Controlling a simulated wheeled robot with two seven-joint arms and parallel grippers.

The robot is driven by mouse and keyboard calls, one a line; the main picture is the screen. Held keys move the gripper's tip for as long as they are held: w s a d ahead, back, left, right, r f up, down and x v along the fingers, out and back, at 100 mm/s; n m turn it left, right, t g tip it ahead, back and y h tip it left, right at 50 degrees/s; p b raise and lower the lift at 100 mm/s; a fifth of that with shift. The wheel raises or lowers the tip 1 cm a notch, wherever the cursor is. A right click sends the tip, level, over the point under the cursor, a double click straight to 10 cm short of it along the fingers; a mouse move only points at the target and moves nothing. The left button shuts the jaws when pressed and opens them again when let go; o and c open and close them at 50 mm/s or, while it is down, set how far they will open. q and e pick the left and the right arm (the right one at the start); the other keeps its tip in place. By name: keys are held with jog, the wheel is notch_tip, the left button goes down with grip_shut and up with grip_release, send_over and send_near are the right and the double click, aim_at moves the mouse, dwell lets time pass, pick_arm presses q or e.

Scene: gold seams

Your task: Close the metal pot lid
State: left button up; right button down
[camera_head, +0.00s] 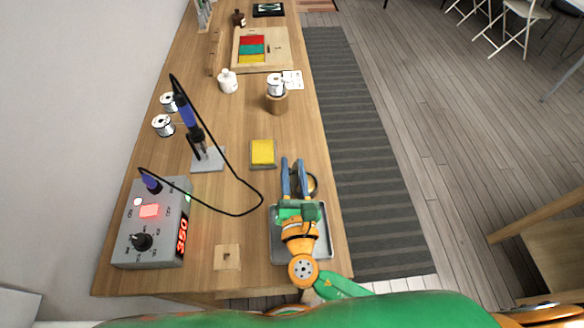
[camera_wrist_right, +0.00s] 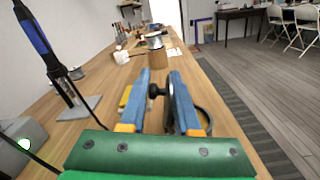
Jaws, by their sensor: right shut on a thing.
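My right gripper (camera_head: 292,163) reaches over the table's near right part, its two blue fingers pointing away from me. In the right wrist view the gripper (camera_wrist_right: 160,78) has a dark round lid (camera_wrist_right: 169,108) standing edge-on between its fingers. The lid's black knob (camera_wrist_right: 154,91) points left toward the left finger. A round metal rim, which looks like the pot (camera_wrist_right: 207,118), curves out beside the right finger. The pot (camera_head: 314,186) also shows right of the fingers in the head view. The fingers hide most of the lid and pot. My left gripper is not in view.
A grey tray (camera_head: 322,250) lies under my right gripper. A yellow sponge (camera_head: 263,152) is left of the fingers. The soldering iron stand (camera_head: 208,160), its looping cable and the grey station (camera_head: 125,245) are farther left. A spool on a wooden holder (camera_head: 277,103) stands beyond.

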jog(key=shift+r, duration=0.1)
jog(key=c, duration=0.7)
grip_release()
jog(key=shift+a, duration=0.1)
jog(key=s+b, duration=0.1)
jog(key=s, duration=0.6)
jog(key=shift+s, duration=0.1)
